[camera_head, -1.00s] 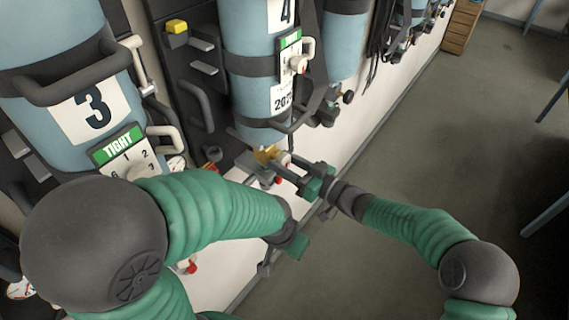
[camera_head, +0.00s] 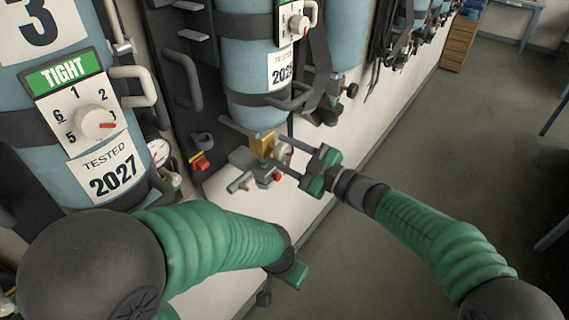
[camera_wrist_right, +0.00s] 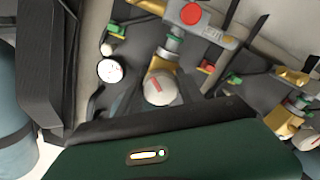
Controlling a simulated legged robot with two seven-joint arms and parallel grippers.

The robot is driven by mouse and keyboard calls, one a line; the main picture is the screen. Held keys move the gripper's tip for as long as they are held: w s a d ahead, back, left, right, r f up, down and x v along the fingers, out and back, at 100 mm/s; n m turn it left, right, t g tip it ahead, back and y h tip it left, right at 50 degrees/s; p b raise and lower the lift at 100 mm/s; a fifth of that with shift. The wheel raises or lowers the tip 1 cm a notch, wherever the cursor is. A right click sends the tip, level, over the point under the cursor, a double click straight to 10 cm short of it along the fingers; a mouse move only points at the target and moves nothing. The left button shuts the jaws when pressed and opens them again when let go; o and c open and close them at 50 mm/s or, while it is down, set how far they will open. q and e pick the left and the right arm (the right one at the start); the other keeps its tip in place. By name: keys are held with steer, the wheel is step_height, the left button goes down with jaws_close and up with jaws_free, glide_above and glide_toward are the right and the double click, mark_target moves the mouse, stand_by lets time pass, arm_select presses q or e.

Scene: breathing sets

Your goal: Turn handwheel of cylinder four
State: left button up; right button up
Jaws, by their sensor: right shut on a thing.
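Cylinder four (camera_head: 256,75) is the blue tank at the upper middle of the head view; its number is out of frame now. Its brass valve (camera_head: 262,143) sits at its lower end. The handwheel (camera_head: 284,153) is a pale round knob beside the brass; the right wrist view shows it with a red mark (camera_wrist_right: 159,89). My right gripper (camera_head: 272,150) reaches in from the right, its two fingers on either side of the handwheel and shut on it. My left gripper (camera_head: 291,273) is low in the head view, apart from the valve; its fingers are mostly hidden.
Cylinder three (camera_head: 70,95), with a TIGHT sign and a numbered dial, stands at the left. A red-tipped fitting (camera_head: 202,161) and a gauge (camera_head: 158,152) lie between the cylinders. The floor (camera_head: 440,140) at the right is open. Wooden drawers (camera_head: 461,42) stand far back.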

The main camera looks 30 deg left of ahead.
arm_select(q)
steer(key=shift+s+b+x, duration=0.15)
steer(key=shift+b+x, duration=0.3)
steer(key=shift+x, duration=0.2)
steer(key=shift+s+b+x, duration=0.15)
steer(key=shift+b+x, duration=0.3)
steer(key=shift+x, duration=0.15)
arm_select(e)
steer(key=shift+n, duration=1)
arm_select(q)
steer(key=shift+f, duration=0.15)
arm_select(e)
steer(key=o, duration=1.1)
steer(key=shift+w, duration=0.1)
steer(key=shift+o, duration=1.4)
steer(key=shift+a, duration=0.15)
arm_select(q)
steer(key=shift+w+a+f, duration=0.1)
steer(key=shift+a, duration=0.1)
arm_select(e)
steer(key=shift+a+f, duration=0.1)
steer(key=shift+a, duration=0.05)
